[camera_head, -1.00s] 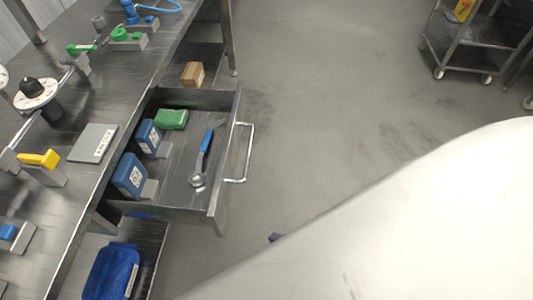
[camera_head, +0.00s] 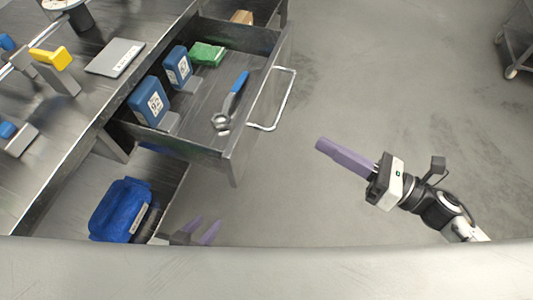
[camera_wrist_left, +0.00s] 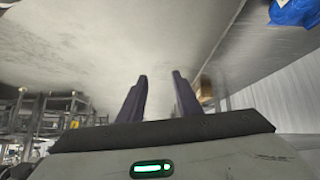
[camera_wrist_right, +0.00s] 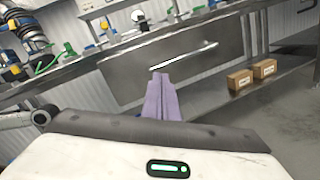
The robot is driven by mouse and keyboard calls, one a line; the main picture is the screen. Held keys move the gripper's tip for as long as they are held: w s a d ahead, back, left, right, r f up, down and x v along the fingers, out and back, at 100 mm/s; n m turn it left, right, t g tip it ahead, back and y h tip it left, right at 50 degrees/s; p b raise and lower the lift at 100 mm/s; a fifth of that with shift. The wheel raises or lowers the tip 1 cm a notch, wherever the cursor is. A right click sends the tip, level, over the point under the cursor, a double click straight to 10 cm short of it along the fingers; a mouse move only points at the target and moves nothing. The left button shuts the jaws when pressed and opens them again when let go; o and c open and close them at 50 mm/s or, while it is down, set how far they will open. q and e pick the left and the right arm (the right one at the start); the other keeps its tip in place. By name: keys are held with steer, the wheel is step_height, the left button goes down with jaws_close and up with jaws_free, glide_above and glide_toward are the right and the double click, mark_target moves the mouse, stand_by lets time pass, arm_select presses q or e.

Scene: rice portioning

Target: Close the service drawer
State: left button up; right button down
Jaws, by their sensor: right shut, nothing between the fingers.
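The service drawer (camera_head: 232,160) is pulled out from the steel bench in the head view. Its silver bar handle (camera_head: 281,103) is on the right-hand front; the handle also shows in the right wrist view (camera_wrist_right: 168,57), ahead of the fingers.
A blue container (camera_head: 118,208) sits on the shelf under the bench. A grey plate (camera_head: 115,57) and yellow-handled fixture (camera_head: 53,59) are on the bench top. A cart (camera_head: 517,45) stands far right. The floor (camera_head: 370,80) right of the drawer is clear.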

steer(key=s+f+n+g+y, duration=0.1)
steer(key=s+n+g, duration=0.15)
steer(key=n, duration=0.45)
steer(key=n+g+p, duration=0.1)
steer(key=g, duration=0.1)
glide_toward(249, 141)
steer(key=x, duration=0.5)
steer(key=shift+w+a+f, duration=0.1)
steer(key=shift+w, duration=0.05)
steer(key=shift+w+a+f, duration=0.1)
steer(key=shift+w+a, duration=0.05)
steer(key=shift+a, duration=0.45)
steer(key=shift+a, duration=0.1)
